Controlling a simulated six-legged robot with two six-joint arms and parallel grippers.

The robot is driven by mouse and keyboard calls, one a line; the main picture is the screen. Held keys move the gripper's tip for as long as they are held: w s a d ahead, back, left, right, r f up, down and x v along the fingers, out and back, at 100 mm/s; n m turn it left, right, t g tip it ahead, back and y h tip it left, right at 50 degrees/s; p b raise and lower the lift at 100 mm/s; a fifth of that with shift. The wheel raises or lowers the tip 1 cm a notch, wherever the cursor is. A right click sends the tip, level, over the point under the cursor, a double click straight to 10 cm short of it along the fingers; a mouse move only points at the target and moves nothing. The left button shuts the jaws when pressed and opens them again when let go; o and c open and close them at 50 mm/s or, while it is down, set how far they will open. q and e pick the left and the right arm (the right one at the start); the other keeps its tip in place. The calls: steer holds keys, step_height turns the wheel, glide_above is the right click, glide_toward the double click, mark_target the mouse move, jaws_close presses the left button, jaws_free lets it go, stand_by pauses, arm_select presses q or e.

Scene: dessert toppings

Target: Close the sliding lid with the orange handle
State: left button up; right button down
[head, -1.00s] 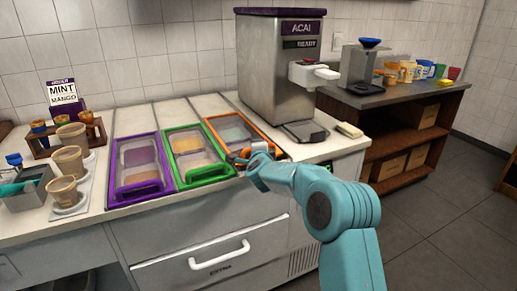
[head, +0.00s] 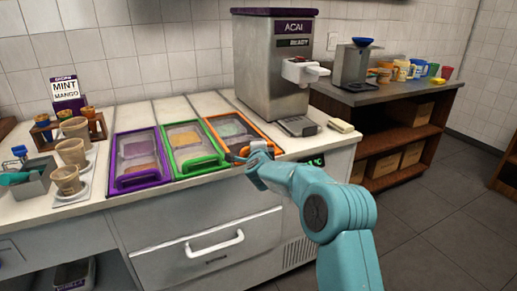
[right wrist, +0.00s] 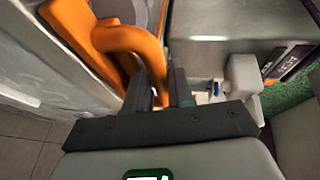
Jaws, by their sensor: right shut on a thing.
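The orange-framed bin (head: 216,140) is the rightmost of three in the counter, with a see-through sliding lid (head: 231,127). The lid's orange handle (head: 262,144) is at the front end of this bin. My right gripper (head: 256,152) is at the handle and partly covers it. In the right wrist view the thick orange handle (right wrist: 132,38) reaches down to my right gripper (right wrist: 166,88), which is shut on it. The exact contact between the fingers is hidden. My left gripper is not in view.
A green-framed bin (head: 174,161) and a purple-framed bin (head: 119,179) lie to the left. The acai machine (head: 270,70) stands behind on the right, with a pale block (head: 341,126) beside it. Cups (head: 68,180) stand at the left.

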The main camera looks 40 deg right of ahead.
steer(key=shift+f, duration=0.3)
steer(key=c, duration=1.4)
jaws_free()
steer(key=shift+s, duration=0.1)
steer(key=shift+o, duration=0.2)
steer(key=shift+s+r, duration=0.1)
steer(key=shift+r, duration=0.05)
steer(key=shift+r, duration=0.15)
steer(key=shift+s+a, duration=0.15)
steer(key=shift+a, duration=0.1)
steer(key=b+v, duration=0.1)
steer(key=v, duration=1.4)
steer(key=shift+s+a, duration=0.15)
steer(key=shift+s, duration=0.25)
